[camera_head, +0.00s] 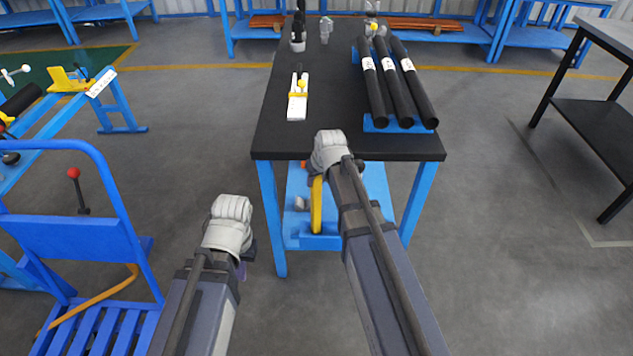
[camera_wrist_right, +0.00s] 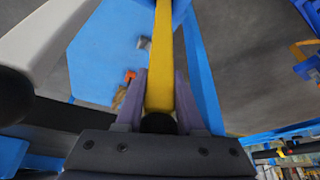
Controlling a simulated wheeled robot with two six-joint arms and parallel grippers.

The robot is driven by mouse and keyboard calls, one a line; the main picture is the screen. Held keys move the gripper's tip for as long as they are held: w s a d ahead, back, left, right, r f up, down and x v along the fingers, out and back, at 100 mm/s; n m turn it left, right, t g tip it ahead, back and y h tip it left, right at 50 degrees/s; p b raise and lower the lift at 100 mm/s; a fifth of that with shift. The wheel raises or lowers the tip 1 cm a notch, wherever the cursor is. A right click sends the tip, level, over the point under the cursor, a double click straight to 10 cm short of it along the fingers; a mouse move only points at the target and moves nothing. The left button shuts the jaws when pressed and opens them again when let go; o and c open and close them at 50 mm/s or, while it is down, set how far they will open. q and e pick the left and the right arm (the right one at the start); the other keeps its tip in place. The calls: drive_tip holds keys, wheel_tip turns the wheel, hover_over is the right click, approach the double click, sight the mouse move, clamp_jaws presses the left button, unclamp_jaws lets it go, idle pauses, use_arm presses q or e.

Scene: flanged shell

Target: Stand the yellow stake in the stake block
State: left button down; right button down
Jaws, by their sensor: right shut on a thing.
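The yellow stake (camera_head: 317,205) hangs roughly upright in front of the black-topped table, seen against its blue lower shelf. My right gripper (camera_wrist_right: 157,100) is shut on the yellow stake, which also shows between its purple fingers in the right wrist view (camera_wrist_right: 161,60). A dark end of the stake shows close to the gripper's palm. My left gripper (camera_head: 241,268) is low at the left, apart from the table; its fingers are mostly hidden behind its wrist. I cannot surely pick out the stake block in either view.
The black table (camera_head: 335,148) bears three black tubes (camera_head: 398,85) and a white piece with a yellow fitting (camera_head: 297,103). Its blue lower shelf (camera_head: 375,185) holds small orange and grey items. A blue cart (camera_head: 75,240) stands left.

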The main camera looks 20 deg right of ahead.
drive_tip(key=shift+f, duration=0.2)
drive_tip(key=c, duration=0.5)
unclamp_jaws()
drive_tip(key=shift+r, duration=0.1)
drive_tip(key=p+v, duration=1.1)
drive_tip(key=v, duration=0.1)
drive_tip(key=s+a+n+g, duration=0.1)
drive_tip(key=s+a, duration=0.3)
drive_tip(key=s, duration=0.2)
drive_tip(key=s+a+f+g+h, duration=0.1)
drive_tip(key=s+a+g, duration=0.1)
drive_tip(key=s+a, duration=0.3)
drive_tip(key=s+a+n+g, duration=0.1)
drive_tip(key=s+a, duration=0.3)
drive_tip(key=s, duration=0.4)
drive_tip(key=shift+a+f+n+g+h, duration=0.2)
drive_tip(key=shift+a+n+g+h, duration=0.1)
drive_tip(key=shift+a+g+h, duration=0.15)
drive_tip(key=shift+d, duration=0.1)
